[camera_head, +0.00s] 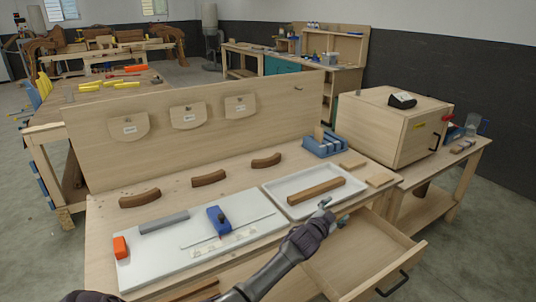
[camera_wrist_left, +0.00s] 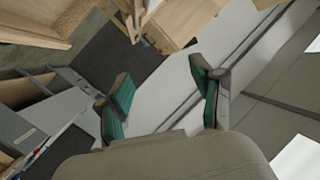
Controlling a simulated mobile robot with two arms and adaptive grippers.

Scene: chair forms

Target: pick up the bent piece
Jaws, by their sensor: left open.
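Three curved brown wooden pieces lie in a row on the workbench in the head view: a left one (camera_head: 139,198), a middle one (camera_head: 208,178) and a right one (camera_head: 266,161). I cannot tell which one is meant by the bent piece. My left gripper (camera_head: 325,208) is by the front edge of the white tray, to the right of and nearer than the curved pieces. In the left wrist view my left gripper (camera_wrist_left: 160,72) is open, with nothing between its green-padded fingers. No curved piece can be made out there. My right gripper is not in view.
A white tray (camera_head: 285,203) holds a straight brown bar (camera_head: 316,192). A white board (camera_head: 150,265) carries a blue tool (camera_head: 219,219) and an orange block (camera_head: 120,247). An open drawer (camera_head: 365,250) juts out front right. A back panel (camera_head: 160,149) stands behind the curved pieces.

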